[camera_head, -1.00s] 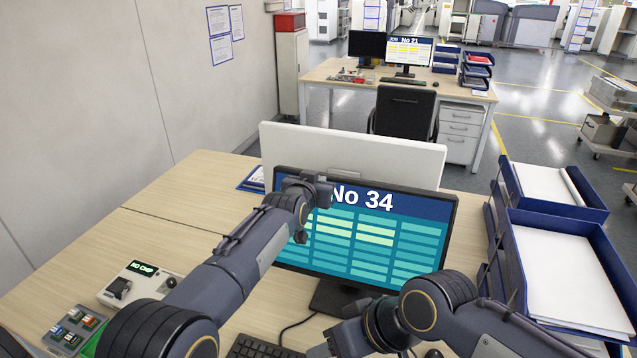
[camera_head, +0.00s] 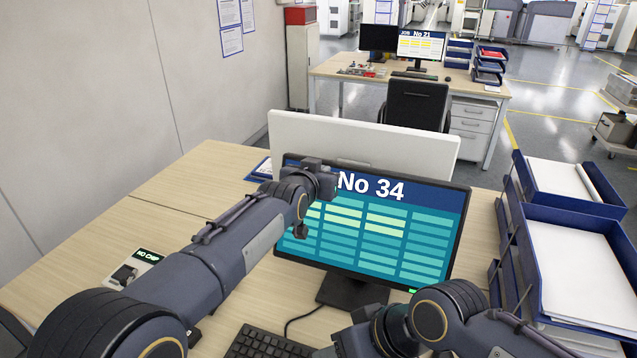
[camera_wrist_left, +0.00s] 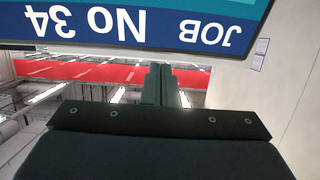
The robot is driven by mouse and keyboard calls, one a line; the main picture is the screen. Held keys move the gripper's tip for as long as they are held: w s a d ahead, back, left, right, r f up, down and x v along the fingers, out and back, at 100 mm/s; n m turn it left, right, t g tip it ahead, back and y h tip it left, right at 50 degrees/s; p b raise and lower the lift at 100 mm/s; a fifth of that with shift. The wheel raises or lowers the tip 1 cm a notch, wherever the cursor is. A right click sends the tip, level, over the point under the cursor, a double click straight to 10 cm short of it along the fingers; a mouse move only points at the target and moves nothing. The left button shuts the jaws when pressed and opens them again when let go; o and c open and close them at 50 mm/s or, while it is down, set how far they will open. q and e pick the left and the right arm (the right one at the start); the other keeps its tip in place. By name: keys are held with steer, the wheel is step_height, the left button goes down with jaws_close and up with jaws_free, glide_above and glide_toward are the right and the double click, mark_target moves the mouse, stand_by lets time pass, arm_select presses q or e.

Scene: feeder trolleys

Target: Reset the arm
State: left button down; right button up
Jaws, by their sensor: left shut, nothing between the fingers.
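My left arm reaches in from the lower left. Its gripper (camera_head: 320,177) is in front of the upper left part of the monitor (camera_head: 405,284), whose screen reads "No 34". In the left wrist view the shut, empty fingers (camera_wrist_left: 160,85) sit together below the upside-down screen (camera_wrist_left: 225,25). A gap shows between fingers and screen there. My right arm comes in from the lower right, bent low in front of the monitor's lower right part. Its fingers are not visible at the bottom edge.
A black keyboard (camera_head: 262,343) lies below the monitor. Blue paper trays (camera_head: 531,268) stand at the right. A box with a "NO CHIP" display (camera_head: 148,257) is at the left, partly behind my left arm. A white panel (camera_head: 300,136) stands behind the monitor.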

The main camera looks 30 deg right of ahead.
arm_select(q)
steer(key=s+a+r+n+y, duration=0.2)
steer(key=a+n+y, duration=0.35)
steer(key=a, duration=3.25)
steer(key=s+a+f+n+g, duration=0.2)
steer(key=s+a+f+n, duration=0.25)
steer(key=s+a, duration=0.9)
steer(key=s+a+f+n+g+y, duration=0.1)
steer(key=s+a+f, duration=0.1)
steer(key=s+f, duration=0.2)
steer(key=s+a+f+n+y, duration=0.1)
steer(key=s+f, duration=0.4)
steer(key=s, duration=0.6)
steer(key=shift+a+f+g+b, duration=0.3)
steer(key=shift+a+g, duration=0.1)
steer(key=shift+a, duration=0.45)
